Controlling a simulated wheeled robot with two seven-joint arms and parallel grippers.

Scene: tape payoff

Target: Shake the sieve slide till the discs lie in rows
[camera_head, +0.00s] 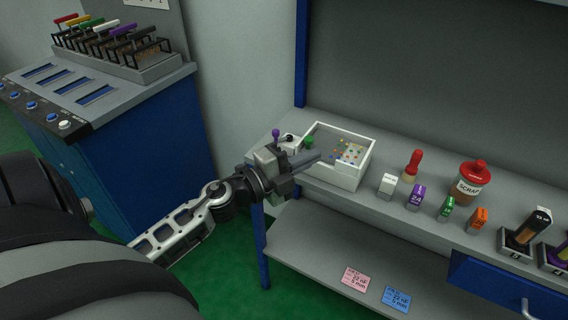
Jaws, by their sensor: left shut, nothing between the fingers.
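The white open box (371,146) stands at the left end of the grey bench, with several small coloured discs (350,152) scattered on its floor. My left gripper (312,157) is shut and empty at the box's left front corner, and it hides part of that side. I cannot tell whether it touches the box. A green knob (308,141) shows just behind the fingers, and a purple knob (276,133) stands behind the gripper body. I cannot make out clearly which part is the sieve slide. My right gripper is not in view.
Right of the box stand a red-topped tool (412,165), several small coloured labelled blocks (416,195) and a red-lidded scrap jar (471,181). A lower shelf holds a pink card (356,279) and a blue card (397,298). A blue cabinet (140,150) stands at left.

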